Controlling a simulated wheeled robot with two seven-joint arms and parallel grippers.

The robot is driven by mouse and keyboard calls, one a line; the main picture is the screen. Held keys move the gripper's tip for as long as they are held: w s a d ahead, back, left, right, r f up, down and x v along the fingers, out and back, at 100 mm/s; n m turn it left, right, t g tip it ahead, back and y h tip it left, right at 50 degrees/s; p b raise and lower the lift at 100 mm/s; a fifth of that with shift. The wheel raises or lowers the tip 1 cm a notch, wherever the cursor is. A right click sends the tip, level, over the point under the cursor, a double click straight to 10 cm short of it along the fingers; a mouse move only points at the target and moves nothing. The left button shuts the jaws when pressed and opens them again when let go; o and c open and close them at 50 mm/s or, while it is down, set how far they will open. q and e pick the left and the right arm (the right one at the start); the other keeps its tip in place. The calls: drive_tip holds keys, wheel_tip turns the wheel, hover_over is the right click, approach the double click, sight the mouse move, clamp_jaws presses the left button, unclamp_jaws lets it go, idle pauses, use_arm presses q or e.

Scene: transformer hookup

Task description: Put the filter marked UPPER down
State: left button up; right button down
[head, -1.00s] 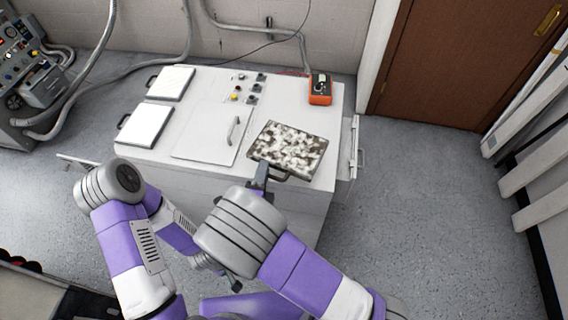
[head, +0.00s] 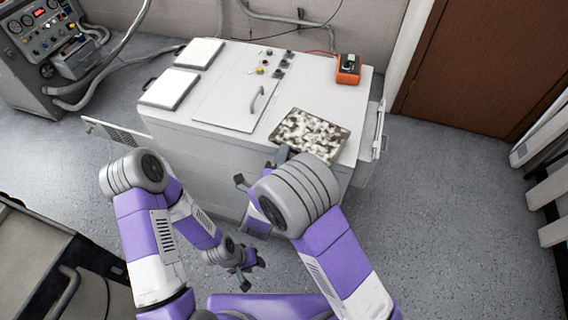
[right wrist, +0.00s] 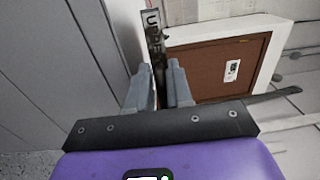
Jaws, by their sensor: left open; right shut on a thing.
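The filter marked UPPER (head: 318,132) is a flat square panel with a speckled brown and white face. It lies level over the front right of the white cabinet's top (head: 307,88); I cannot tell if it touches. In the right wrist view its edge shows part of the label (right wrist: 153,35). My right gripper (head: 283,154) is shut on its handle side at the cabinet's front edge; the fingers (right wrist: 158,85) also show in the wrist view. The grip itself is partly hidden. My left gripper (head: 250,272) is open and empty, low in front of the cabinet.
Two clean white panels (head: 199,53) (head: 170,88) lie on the cabinet's left. A lid with a handle (head: 236,100), small knobs and an orange meter (head: 348,68) share the top. Side doors (head: 115,134) (head: 378,135) stand open. A dark cart (head: 50,260) is at lower left.

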wheel_tip(320, 180, down, 3)
drive_tip(key=shift+r+b, duration=0.1)
drive_tip(key=shift+b, duration=0.35)
drive_tip(key=c, duration=1.4)
unclamp_jaws()
drive_tip(key=shift+f, duration=0.25)
drive_tip(key=o, duration=0.4)
